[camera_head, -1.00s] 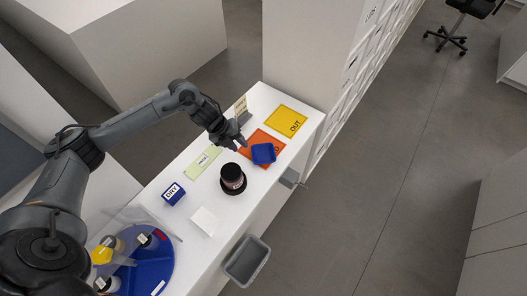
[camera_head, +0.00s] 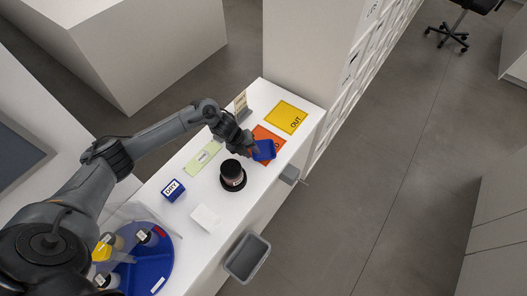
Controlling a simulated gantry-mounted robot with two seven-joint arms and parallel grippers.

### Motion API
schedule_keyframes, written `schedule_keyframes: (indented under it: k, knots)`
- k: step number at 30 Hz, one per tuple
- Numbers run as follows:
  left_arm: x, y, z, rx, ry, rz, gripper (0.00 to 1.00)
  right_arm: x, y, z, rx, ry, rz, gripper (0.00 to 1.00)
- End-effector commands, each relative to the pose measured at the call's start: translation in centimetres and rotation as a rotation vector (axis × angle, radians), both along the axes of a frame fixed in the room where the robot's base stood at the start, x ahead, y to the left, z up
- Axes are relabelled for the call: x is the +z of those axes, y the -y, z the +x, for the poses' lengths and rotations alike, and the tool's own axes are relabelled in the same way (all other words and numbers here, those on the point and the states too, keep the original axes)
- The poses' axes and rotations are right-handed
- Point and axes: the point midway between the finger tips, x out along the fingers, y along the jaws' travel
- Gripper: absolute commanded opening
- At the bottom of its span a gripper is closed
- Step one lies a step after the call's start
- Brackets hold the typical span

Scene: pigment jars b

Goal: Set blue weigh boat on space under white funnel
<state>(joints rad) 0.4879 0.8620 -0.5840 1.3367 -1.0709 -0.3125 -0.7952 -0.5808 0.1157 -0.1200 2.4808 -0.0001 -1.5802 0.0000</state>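The blue weigh boat (camera_head: 267,149) is a small square dish at the right edge of the orange mat (camera_head: 262,132), near the counter's front edge. My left gripper (camera_head: 254,151) points down at the boat's left side. Its fingertips are at or against the boat's near left rim. They are small and dark, so I cannot tell whether they are closed on it. No white funnel can be made out clearly. A small white square (camera_head: 206,217) lies on the counter nearer to me. My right gripper is not in view.
A black jar (camera_head: 232,174) stands on a dark round base close to my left gripper. A blue DRY block (camera_head: 172,190), a pale green card (camera_head: 203,158) and a yellow OUT mat (camera_head: 287,117) are around it. A blue round tray (camera_head: 158,262) holds jars. A grey bin (camera_head: 246,257) hangs in front.

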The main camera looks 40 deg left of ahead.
Motion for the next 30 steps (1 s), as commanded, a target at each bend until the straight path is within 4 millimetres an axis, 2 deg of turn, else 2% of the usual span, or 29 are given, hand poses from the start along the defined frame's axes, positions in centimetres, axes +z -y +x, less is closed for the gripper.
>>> schedule_keyframes:
  k: [3,11,15,18,30]
  knots:
    - [-0.74,0.21,0.25,0.001,-0.001,0.0,0.33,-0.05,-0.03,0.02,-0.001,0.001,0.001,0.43]
    - [-0.87,0.25,0.3,0.0,0.001,0.001,0.33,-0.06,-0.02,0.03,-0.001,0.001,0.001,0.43]
    - [-0.86,0.24,0.3,0.0,0.001,0.001,0.11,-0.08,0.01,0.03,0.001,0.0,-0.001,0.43]
    - [-0.85,0.24,0.3,0.0,0.001,0.001,0.0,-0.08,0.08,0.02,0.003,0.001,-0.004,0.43]
    - [-0.77,0.23,0.3,0.0,0.001,0.001,0.0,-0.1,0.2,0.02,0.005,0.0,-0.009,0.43]
